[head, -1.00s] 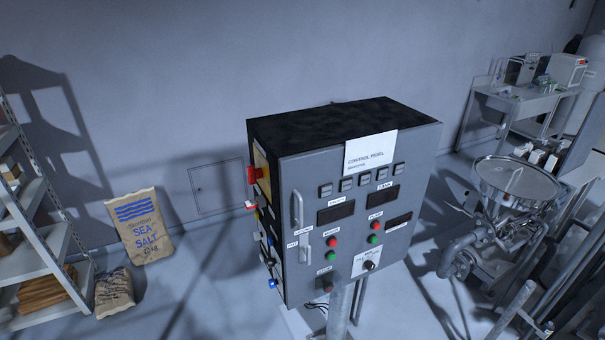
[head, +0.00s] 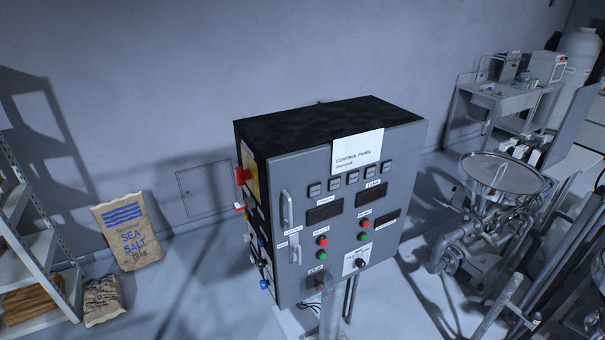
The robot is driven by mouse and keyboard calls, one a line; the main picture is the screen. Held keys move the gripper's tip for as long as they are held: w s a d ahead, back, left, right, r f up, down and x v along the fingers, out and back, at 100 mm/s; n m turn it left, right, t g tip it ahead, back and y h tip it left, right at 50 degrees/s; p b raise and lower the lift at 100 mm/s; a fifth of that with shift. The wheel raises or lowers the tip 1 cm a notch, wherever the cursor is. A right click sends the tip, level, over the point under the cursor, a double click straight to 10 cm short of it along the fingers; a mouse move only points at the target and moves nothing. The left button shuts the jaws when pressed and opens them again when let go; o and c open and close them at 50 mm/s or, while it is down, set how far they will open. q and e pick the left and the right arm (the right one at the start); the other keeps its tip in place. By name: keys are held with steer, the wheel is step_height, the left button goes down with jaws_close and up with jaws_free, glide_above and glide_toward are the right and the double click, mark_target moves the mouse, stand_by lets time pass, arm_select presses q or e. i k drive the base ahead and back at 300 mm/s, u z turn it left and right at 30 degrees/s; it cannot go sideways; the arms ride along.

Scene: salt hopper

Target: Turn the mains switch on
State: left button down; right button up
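The control panel (head: 345,205) is a grey cabinet with a black top, standing on a post in the middle of the head view. A red rotary switch (head: 241,176) on a yellow plate (head: 250,168) sits high on its left side. It looks like the mains switch, but its label and setting cannot be read from here. Below it on that side are a smaller red part (head: 239,206) and a blue connector (head: 264,284). Neither of my grippers is in the head view.
A metal shelf (head: 30,245) stands at the left, with a sea salt sack (head: 128,232) and a smaller sack (head: 103,301) beside it. A steel hopper (head: 500,175) and its pipes stand at the right. Floor shows open left of the panel.

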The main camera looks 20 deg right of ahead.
mark_target(241, 175)
steer(key=z, duration=0.1)
steer(key=k, duration=1)
steer(key=u, duration=1.05)
steer(key=i, duration=1.65)
steer(key=z, duration=0.7)
